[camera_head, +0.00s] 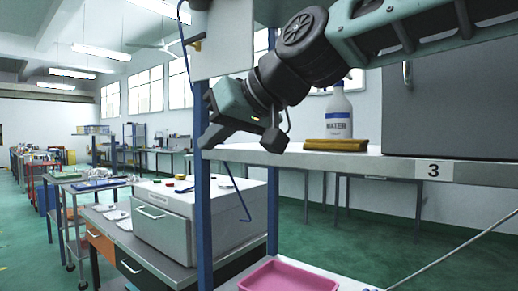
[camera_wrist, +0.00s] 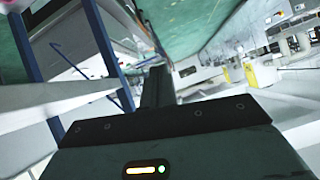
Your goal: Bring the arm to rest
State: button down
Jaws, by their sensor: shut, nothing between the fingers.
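My arm (camera_head: 400,30) reaches in from the upper right and is bent downward at the wrist. My gripper (camera_head: 210,138) hangs in the air near the blue shelf post, pointing down and left. Whether it touches the post cannot be told. In the wrist view the dark fingers (camera_wrist: 157,84) are together with nothing between them, and that view is tilted.
Blue post (camera_head: 204,220) stands close. Below are a pink tray (camera_head: 288,277) and a grey drawer unit (camera_head: 165,222).

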jog(key=s+d+f+g+h+p, duration=0.1)
jog(key=s+d+f+g+h, duration=0.2)
jog(key=f, duration=0.5)
jog(key=s+d+f+h+p, duration=0.1)
jog(key=s+d+f, duration=0.3)
jog(key=s+f, duration=0.3)
jog(key=s+d+f+m+g+h+p, duration=0.1)
jog(key=s+d+f+h, duration=0.4)
jog(key=s+d+f, duration=0.8)
jog(key=shift+d+f+g+p, duration=0.55)
jog(key=shift+d+g+p, duration=0.3)
jog(key=shift+g, duration=0.35)
